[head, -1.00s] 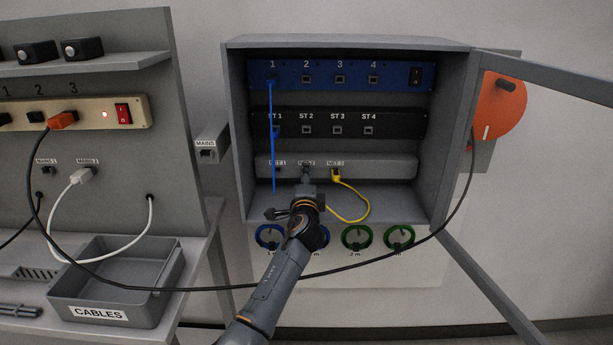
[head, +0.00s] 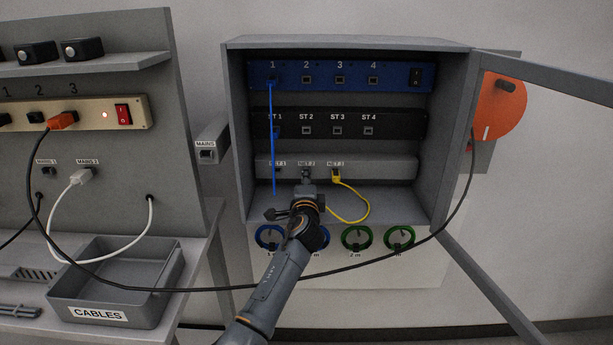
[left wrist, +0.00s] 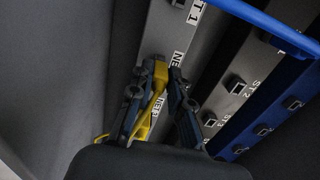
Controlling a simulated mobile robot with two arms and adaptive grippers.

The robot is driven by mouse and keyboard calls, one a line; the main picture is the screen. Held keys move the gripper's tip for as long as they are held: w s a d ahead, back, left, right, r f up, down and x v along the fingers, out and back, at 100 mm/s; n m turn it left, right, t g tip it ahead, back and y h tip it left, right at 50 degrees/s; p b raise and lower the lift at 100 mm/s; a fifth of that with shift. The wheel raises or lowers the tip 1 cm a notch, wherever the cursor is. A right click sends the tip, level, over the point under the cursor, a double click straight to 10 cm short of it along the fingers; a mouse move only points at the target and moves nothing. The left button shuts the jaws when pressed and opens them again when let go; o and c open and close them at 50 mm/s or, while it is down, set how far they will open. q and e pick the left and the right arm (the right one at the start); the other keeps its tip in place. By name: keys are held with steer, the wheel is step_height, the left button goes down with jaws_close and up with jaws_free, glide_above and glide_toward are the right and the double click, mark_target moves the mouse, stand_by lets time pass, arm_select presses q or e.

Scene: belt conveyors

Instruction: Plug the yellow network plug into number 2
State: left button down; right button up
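My left gripper (head: 306,178) is in the cabinet, in front of the NET 2 socket (head: 306,171) on the lower grey strip. In the left wrist view its dark fingers close together around a yellow plug (left wrist: 160,78), by the second NET label; whether the plug's tip is in the socket I cannot tell. In the head view the gripper hides this plug. A yellow cable (head: 369,207) loops from near the gripper to a yellow end (head: 337,178) at NET 3. Number 2 on the blue panel (head: 307,79) and ST 2 (head: 306,130) show empty sockets. My right gripper is out of view.
A blue cable (head: 273,150) hangs from blue socket 1, left of my gripper. The open cabinet door (head: 560,75) stands at the right. A black cable (head: 390,266) sags across below the cabinet. A grey CABLES bin (head: 100,316) sits at lower left.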

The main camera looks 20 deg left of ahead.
arm_select(q)
steer(key=shift+s, duration=0.15)
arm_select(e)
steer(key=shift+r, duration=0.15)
arm_select(q)
steer(key=shift+p+v, duration=0.8)
steer(key=shift+v, duration=0.3)
steer(key=shift+p+v, duration=0.6)
steer(key=shift+v, duration=0.7)
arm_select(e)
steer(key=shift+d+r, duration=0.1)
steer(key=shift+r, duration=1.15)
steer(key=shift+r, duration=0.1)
